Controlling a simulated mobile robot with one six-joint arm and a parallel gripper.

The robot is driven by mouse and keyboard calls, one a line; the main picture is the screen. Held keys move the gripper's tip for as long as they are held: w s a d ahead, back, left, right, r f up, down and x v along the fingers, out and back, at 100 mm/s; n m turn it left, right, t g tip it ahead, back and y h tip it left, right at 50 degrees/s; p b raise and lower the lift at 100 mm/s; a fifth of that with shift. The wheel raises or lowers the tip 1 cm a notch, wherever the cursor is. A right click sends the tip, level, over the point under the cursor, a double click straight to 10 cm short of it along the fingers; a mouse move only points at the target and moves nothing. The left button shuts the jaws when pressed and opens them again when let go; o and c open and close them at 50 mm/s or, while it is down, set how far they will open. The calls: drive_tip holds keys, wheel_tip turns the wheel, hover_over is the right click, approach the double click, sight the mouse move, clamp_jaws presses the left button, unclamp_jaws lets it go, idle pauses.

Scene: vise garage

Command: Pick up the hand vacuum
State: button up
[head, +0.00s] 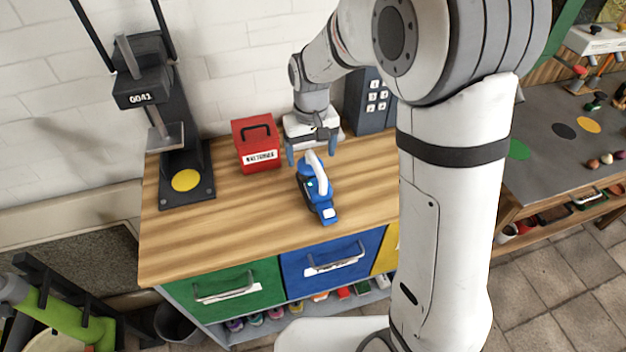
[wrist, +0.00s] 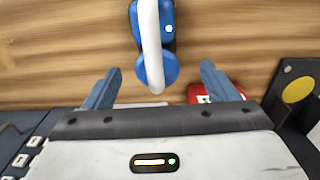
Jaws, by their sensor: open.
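The blue hand vacuum (head: 317,196) with a white handle lies on the wooden worktop, right of the red box. My gripper (head: 312,156) is open above the worktop, at the back end of the vacuum. In the wrist view the vacuum (wrist: 143,68) lies ahead of the fingers, its rounded blue end near the gap between the two fingertips. My gripper (wrist: 160,82) holds nothing there. I cannot tell the exact height of the fingers above the worktop.
A red box (head: 257,145) stands at the wall, and a dark keypad unit (head: 372,100) behind my arm. A black press (head: 180,170) stands at the left. The worktop (head: 240,225) is clear in front. Green (head: 225,296) and blue (head: 335,262) drawers are below.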

sight(314, 175)
drive_tip(key=f, duration=0.2)
drive_tip(key=f+p, duration=0.1)
drive_tip(key=f, duration=0.1)
drive_tip(key=d+f, duration=0.1)
drive_tip(key=f, duration=0.1)
drive_tip(key=shift+s+f, duration=0.35)
drive_tip(key=shift+f, duration=0.05)
drive_tip(key=shift+c, duration=0.6)
drive_tip(key=shift+a+r, duration=0.1)
clamp_jaws()
